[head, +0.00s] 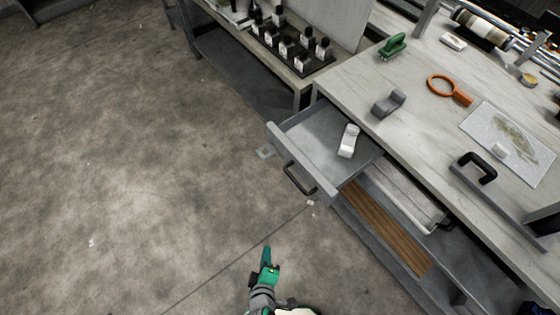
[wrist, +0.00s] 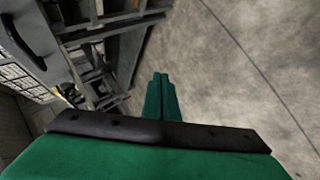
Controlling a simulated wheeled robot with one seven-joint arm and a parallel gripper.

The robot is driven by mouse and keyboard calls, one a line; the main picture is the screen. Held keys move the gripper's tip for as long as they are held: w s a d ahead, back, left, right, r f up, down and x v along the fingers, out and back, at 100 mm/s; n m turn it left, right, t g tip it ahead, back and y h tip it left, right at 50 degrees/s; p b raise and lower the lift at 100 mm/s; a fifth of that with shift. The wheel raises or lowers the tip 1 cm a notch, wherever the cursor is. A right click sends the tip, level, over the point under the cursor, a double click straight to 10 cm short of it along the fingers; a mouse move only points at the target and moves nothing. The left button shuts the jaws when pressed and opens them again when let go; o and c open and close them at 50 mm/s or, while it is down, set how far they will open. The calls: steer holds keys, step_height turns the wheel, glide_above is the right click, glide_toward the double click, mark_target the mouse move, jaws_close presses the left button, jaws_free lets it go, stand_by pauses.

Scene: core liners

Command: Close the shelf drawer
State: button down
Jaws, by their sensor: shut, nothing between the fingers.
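The grey shelf drawer (head: 325,133) is pulled out under the worktop in the head view. Its front panel faces lower left and carries a dark bar handle (head: 297,179). A small white object (head: 348,141) lies inside it. My gripper (head: 267,252) is low in the head view, over the floor, below and left of the drawer front and apart from it. Its green fingers are together and hold nothing. In the wrist view the shut fingers (wrist: 160,80) point over bare floor; a dark handle (wrist: 22,42) on a grey panel shows at the upper left.
The worktop (head: 425,105) bears a magnifier with an orange handle (head: 450,89), a green tool (head: 393,46) and a grey holder (head: 388,103). Wooden core liners (head: 385,225) lie on a shelf below. A lower bench (head: 300,75) holds dark bottles. The floor at left is clear.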

steer(key=w+f+n+h, duration=0.2)
steer(key=w+f+n, duration=0.2)
steer(key=w, duration=0.1)
steer(key=n+h, duration=0.8)
steer(key=h, duration=0.4)
glide_toward(287, 156)
steer(key=x, duration=0.6)
steer(key=shift+w+d+f, duration=0.1)
steer(key=shift+d, duration=0.15)
steer(key=shift+w, duration=0.1)
